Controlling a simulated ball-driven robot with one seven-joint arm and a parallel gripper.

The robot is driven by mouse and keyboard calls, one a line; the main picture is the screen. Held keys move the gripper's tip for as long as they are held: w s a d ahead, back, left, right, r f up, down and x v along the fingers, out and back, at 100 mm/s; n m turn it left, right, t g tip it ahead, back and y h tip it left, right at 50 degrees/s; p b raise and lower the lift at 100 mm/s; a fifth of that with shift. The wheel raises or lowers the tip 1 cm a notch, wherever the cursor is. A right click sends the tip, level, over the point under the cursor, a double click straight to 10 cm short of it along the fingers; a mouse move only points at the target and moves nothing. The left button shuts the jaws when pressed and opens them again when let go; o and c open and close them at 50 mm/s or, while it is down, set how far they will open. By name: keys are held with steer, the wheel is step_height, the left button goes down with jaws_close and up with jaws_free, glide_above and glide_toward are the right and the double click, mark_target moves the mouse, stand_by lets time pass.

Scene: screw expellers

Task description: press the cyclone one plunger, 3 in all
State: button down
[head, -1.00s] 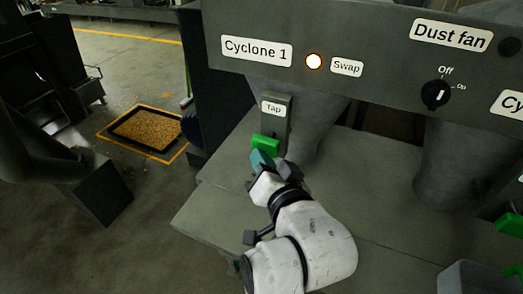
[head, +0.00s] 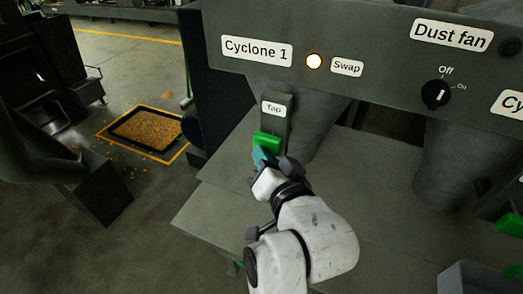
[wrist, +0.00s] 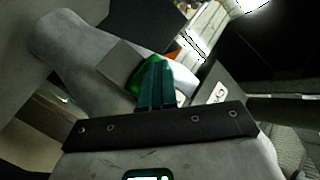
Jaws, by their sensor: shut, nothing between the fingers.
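The green plunger (head: 267,141) sits on a dark upright post with a "Tap" label (head: 273,107), below the "Cyclone 1" sign (head: 256,50). My gripper (head: 262,158) is shut and empty, its teal fingertips at the plunger's lower front. In the wrist view the closed fingers (wrist: 155,88) overlap the green plunger (wrist: 150,70) and hide part of it. I cannot tell whether they touch it. The "Swap" lamp (head: 314,61) beside the sign is lit.
A "Dust fan" knob (head: 435,95) is on the panel to the right. A grey cone (head: 318,125) stands just right of the post. A grey bin (head: 470,277) and another green part (head: 510,224) are at the right edge. The grey deck is clear around my arm.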

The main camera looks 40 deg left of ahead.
steer(key=shift+s, duration=0.1)
steer(key=shift+s+d+p, duration=0.2)
steer(key=shift+s+p, duration=0.2)
steer(key=shift+s, duration=0.3)
steer(key=shift+s+d+p, duration=0.2)
steer(key=shift+s+p, duration=0.15)
steer(key=shift+s, duration=0.35)
steer(key=shift+s, duration=0.1)
steer(key=shift+s+d+p, duration=0.2)
steer(key=shift+s+p, duration=0.05)
steer(key=shift+s, duration=0.55)
steer(key=shift+s+d+p, duration=0.15)
steer(key=shift+s+p, duration=0.1)
steer(key=shift+s, duration=0.5)
steer(key=shift+s+d+p, duration=0.2)
steer(key=shift+s+p, duration=0.05)
steer(key=shift+s, duration=0.55)
